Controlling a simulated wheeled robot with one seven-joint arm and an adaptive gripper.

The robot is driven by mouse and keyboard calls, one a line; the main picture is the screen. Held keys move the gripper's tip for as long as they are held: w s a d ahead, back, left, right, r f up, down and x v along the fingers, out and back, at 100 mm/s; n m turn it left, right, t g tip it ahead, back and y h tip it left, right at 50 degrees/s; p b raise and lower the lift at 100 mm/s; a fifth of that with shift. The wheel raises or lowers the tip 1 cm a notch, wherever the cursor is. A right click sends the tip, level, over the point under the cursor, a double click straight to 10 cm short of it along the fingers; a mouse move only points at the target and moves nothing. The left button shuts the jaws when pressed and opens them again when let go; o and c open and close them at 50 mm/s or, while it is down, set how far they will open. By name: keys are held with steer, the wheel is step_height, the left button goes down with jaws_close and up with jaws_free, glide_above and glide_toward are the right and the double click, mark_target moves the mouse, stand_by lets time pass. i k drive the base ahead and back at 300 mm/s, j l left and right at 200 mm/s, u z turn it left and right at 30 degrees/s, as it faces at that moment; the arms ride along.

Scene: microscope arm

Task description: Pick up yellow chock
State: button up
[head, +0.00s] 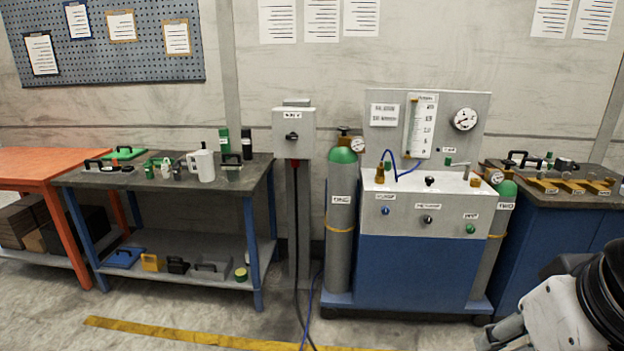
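A small yellow block that looks like the yellow chock (151,262) sits on the lower shelf of the dark-topped bench at the left. It stands between a blue flat item (124,257) and a black block (177,265) of similar size. Its exact shape is too small to tell. Part of my arm, white and black, shows at the bottom right corner, far from the yellow block. The fingers of my gripper do not show.
The dark bench (75,178) has blue legs and holds a white jug (202,165) and tools. An orange table (30,163) adjoins it. A blue-and-white gas cabinet (415,265) stands at center right. Cables hang near a grey post. The floor before the bench looks clear.

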mark_target(155, 264)
steer(key=i+u, duration=0.1)
steer(key=i, duration=0.45)
steer(key=i+l+u, duration=0.1)
steer(key=i, duration=0.45)
steer(key=i+l+u, duration=0.1)
steer(key=i, duration=0.5)
steer(key=i+j+u, duration=0.15)
steer(key=i+u, duration=0.35)
steer(key=i+j+u, duration=0.1)
steer(key=i+u, duration=0.2)
steer(key=u, duration=0.15)
steer(key=i+l+u, duration=0.15)
steer(key=i+u, duration=0.2)
steer(key=u, duration=0.15)
steer(key=i+u, duration=0.25)
steer(key=i, duration=0.35)
steer(key=i+u, duration=0.25)
steer(key=i, duration=0.35)
